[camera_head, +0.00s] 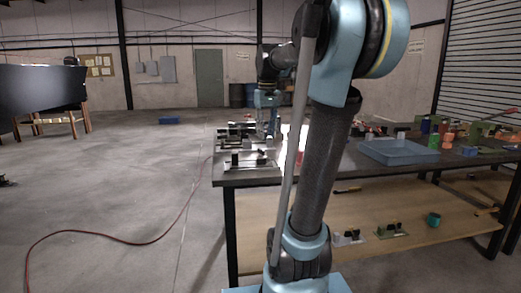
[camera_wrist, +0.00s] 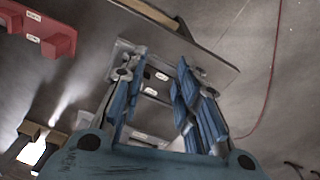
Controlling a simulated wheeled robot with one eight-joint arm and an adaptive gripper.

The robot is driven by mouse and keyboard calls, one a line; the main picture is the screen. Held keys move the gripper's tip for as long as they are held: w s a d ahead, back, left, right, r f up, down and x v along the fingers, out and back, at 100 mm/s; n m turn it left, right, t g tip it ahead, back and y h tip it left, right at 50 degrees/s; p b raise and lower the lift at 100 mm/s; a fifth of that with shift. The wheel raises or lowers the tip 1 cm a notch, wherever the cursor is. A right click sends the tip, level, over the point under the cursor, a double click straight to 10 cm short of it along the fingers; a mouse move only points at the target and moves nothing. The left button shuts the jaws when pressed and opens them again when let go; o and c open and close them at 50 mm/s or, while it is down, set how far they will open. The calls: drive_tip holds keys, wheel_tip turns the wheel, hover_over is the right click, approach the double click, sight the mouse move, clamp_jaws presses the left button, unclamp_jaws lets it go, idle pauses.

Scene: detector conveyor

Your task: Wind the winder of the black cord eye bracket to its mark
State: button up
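My gripper (camera_wrist: 160,66) is open in the wrist view, its two blue fingers apart with nothing clearly held between them. A grey plate (camera_wrist: 215,72) with small pale labels lies beyond and between the fingers; a dark, tan-edged bar crosses its far side. I cannot tell whether this is the black cord eye bracket; no winder or mark can be made out. In the head view my gripper (camera_head: 268,128) points down over the left part of the table. A pale plate with dark blocks (camera_head: 250,160) stands at the near left table edge.
The dark table (camera_head: 240,179) holds a blue tray (camera_head: 400,151) and several coloured parts on the right. In the wrist view a red part (camera_wrist: 50,36) lies at upper left and a tan part with dark blocks (camera_wrist: 38,137) at lower left. A red cable (camera_head: 120,236) crosses the floor.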

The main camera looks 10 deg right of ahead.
wheel_tip(320, 180, up, 7)
drive_tip(key=n, duration=0.1)
hover_over(261, 153)
drive_tip(key=w, duration=0.1)
drive_tip(key=shift+g, duration=0.3)
wheel_tip(261, 153, down, 17)
drive_tip(key=shift+d+f, duration=0.1)
drive_tip(key=shift+f, duration=0.1)
drive_tip(key=shift+c, duration=0.3)
clamp_jaws()
